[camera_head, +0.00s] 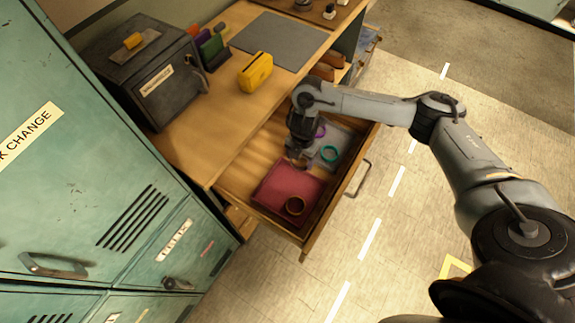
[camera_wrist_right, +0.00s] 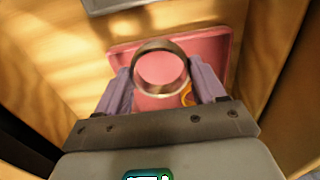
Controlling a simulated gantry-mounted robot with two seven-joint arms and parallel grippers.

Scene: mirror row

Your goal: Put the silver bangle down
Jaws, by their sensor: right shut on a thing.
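My right gripper (camera_head: 299,160) reaches down into the open drawer, near the inner end of the pink tray (camera_head: 277,186). In the right wrist view its two fingers (camera_wrist_right: 166,88) are shut on the silver bangle (camera_wrist_right: 150,46), a dark metallic ring. The bangle shows against the pink tray (camera_wrist_right: 218,45); I cannot tell its exact height above it. In the head view the bangle is too small and covered to make out. My left gripper is not in view.
A gold bangle (camera_head: 295,206) lies in the pink tray. A grey tray (camera_head: 342,138) beside it holds a teal bangle (camera_head: 329,155) and a purple one (camera_head: 320,131). The drawer front (camera_head: 343,190) stands out over the floor. A yellow box (camera_head: 255,73) stands on the desk above.

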